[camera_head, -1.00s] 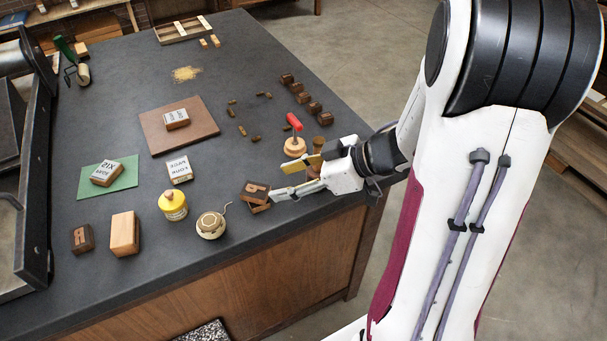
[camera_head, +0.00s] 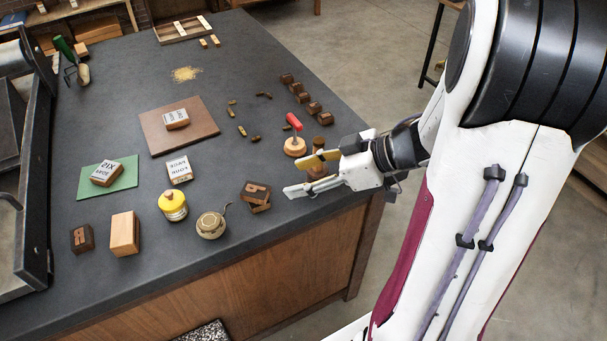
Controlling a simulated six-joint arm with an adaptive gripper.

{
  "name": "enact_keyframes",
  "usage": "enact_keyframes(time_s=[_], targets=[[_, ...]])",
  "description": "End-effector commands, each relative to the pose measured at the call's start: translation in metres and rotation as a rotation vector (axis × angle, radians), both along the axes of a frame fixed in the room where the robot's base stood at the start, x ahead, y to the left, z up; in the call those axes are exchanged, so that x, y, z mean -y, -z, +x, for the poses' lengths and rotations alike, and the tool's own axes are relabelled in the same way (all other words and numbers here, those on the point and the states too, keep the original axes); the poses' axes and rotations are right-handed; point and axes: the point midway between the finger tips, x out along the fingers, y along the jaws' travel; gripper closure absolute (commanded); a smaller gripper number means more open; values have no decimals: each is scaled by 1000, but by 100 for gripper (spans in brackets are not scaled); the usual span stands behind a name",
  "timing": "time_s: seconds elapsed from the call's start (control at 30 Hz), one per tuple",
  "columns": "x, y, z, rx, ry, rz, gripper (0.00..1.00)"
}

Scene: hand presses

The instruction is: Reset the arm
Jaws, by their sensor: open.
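My gripper (camera_head: 305,175) is open at the right front edge of the dark bench (camera_head: 290,212), with nothing between its fingers. A dark wooden block pair (camera_head: 256,195) lies to the left of the fingertips, apart from them. A turned wooden handle tool (camera_head: 322,146) stands behind the gripper and is partly hidden by it. A red-handled tool on a round wooden base (camera_head: 295,146) stands just beyond the upper finger.
A brown board (camera_head: 150,130) and green mat (camera_head: 92,184) each carry a labelled block. Several small dark blocks (camera_head: 314,108) line the right side.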

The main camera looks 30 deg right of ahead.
Motion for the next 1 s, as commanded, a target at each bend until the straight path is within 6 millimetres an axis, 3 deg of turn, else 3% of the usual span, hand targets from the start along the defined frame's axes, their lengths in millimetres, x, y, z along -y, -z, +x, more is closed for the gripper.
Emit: enact_keyframes(time_s=[0.53,1.0], targets=[[3,-7,4,25,11,-48,53],[23,-50,21,169,89,-314,53]])
